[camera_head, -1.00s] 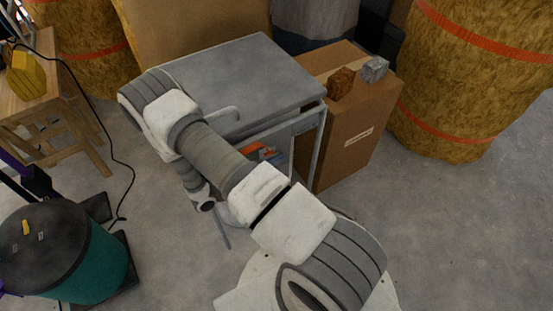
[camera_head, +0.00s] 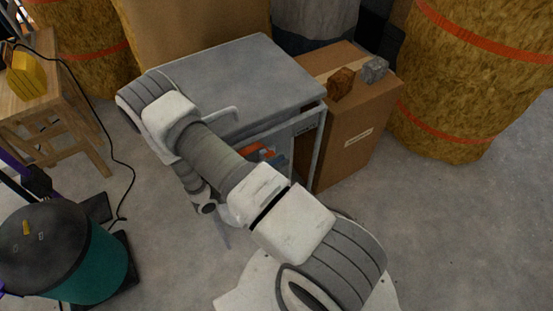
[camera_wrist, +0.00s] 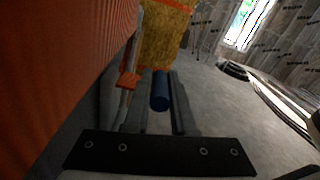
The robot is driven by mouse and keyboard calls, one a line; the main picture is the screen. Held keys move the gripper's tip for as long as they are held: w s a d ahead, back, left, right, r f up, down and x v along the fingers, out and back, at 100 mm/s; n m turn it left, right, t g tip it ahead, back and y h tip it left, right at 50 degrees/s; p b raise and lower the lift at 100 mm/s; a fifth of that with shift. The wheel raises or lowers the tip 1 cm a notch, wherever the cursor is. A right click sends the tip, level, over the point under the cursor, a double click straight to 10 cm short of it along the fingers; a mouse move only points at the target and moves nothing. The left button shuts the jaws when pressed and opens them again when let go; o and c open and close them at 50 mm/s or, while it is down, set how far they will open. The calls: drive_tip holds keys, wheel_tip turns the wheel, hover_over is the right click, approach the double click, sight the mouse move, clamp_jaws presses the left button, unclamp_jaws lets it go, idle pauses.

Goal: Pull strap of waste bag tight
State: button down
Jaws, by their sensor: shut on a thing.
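In the wrist view my gripper (camera_wrist: 157,100) has its two dark fingers on either side of a dark blue rounded piece (camera_wrist: 160,90), and it is shut on it. I cannot tell whether this piece belongs to a strap. A large orange ribbed surface (camera_wrist: 60,70) fills the left side, close beside the fingers. A pale bar with a small orange piece (camera_wrist: 130,80) runs along its edge. In the head view my gripper (camera_head: 223,234) is low in front of the grey cart and mostly hidden by my arm. I cannot clearly make out a waste bag or its strap.
The grey metal cart (camera_head: 255,75) has orange and blue items inside. A cardboard box (camera_head: 355,140) stands to its right, beside a straw bale (camera_head: 470,75). A teal bin (camera_head: 95,265) and a wooden stool (camera_head: 60,110) are at left. Floor at right is clear.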

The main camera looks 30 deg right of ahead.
drive_tip(key=s+p, duration=0.1)
drive_tip(key=s, duration=1)
drive_tip(key=shift+d+p, duration=0.15)
drive_tip(key=shift+p, duration=0.15)
drive_tip(key=shift+f, duration=0.1)
drive_tip(key=c, duration=0.8)
unclamp_jaws()
drive_tip(key=shift+o, duration=0.2)
drive_tip(key=shift+w, duration=0.1)
drive_tip(key=a+p, duration=0.1)
drive_tip(key=a, duration=1.6)
drive_tip(key=shift+s+a+p, duration=0.25)
drive_tip(key=shift+s+p, duration=0.05)
drive_tip(key=shift+p, duration=0.05)
